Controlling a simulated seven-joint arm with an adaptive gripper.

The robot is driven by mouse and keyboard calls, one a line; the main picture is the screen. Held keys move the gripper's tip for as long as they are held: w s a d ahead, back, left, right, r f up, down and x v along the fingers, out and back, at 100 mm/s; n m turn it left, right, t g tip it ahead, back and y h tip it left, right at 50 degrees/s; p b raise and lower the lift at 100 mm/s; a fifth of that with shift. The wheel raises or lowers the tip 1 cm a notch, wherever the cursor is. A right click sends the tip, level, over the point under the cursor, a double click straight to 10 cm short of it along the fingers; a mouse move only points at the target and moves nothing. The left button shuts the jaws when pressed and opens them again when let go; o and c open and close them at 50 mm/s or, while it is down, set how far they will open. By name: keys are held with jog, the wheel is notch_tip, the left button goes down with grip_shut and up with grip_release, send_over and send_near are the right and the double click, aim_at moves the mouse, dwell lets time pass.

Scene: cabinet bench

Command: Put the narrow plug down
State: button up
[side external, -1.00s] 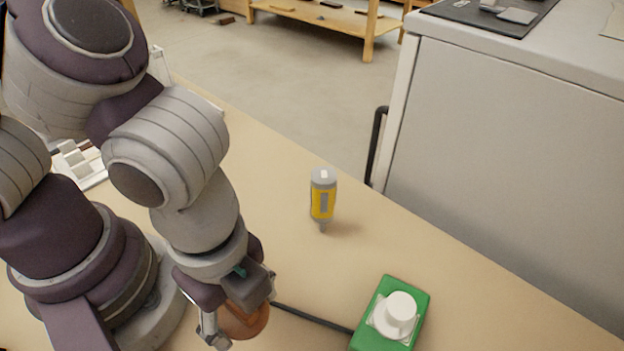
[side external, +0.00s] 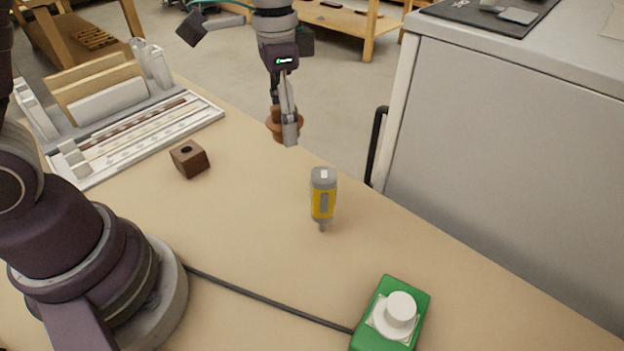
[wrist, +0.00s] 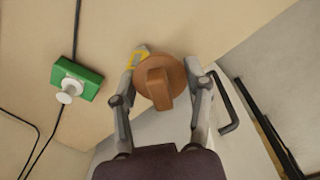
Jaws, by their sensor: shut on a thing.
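The narrow plug, an orange-brown round disc with a narrow raised grip, is in my gripper (side external: 287,122). In the side view the plug (side external: 273,127) hangs in the air above the far edge of the bench, behind the yellow and grey tool. In the wrist view the plug (wrist: 157,75) sits between the two fingers of my gripper (wrist: 163,82). My gripper is shut on it. The fingers hide part of the plug in the side view.
A brown block with a hole (side external: 189,158) lies left, beside a white rack (side external: 150,140). A green box with a white button (side external: 392,318) is front right, with a black cable. A grey cabinet (side external: 500,150) stands right.

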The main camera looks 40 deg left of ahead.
aim_at(250, 166)
jog(key=w+a+n, duration=0.3)
jog(key=a+n, duration=0.3)
jog(key=a, duration=0.8)
notch_tip(250, 166, down, 15)
jog(key=shift+s+f, duration=0.15)
jog(key=shift+f, duration=0.15)
jog(key=o, duration=0.8)
notch_tip(250, 166, up, 12)
jog(key=s+d+r+t, duration=0.2)
jog(key=s+d, duration=0.1)
jog(key=s, duration=0.1)
jog(key=s+d+r+t, duration=0.1)
jog(key=s+d+r, duration=0.1)
jog(key=s+r, duration=0.1)
jog(key=s+d+r+t, duration=0.2)
jog(key=s+d+r, duration=0.1)
jog(key=s, duration=0.2)
jog(key=shift+s+d+r+t, duration=0.25)
jog(key=shift+d+t, duration=0.05)
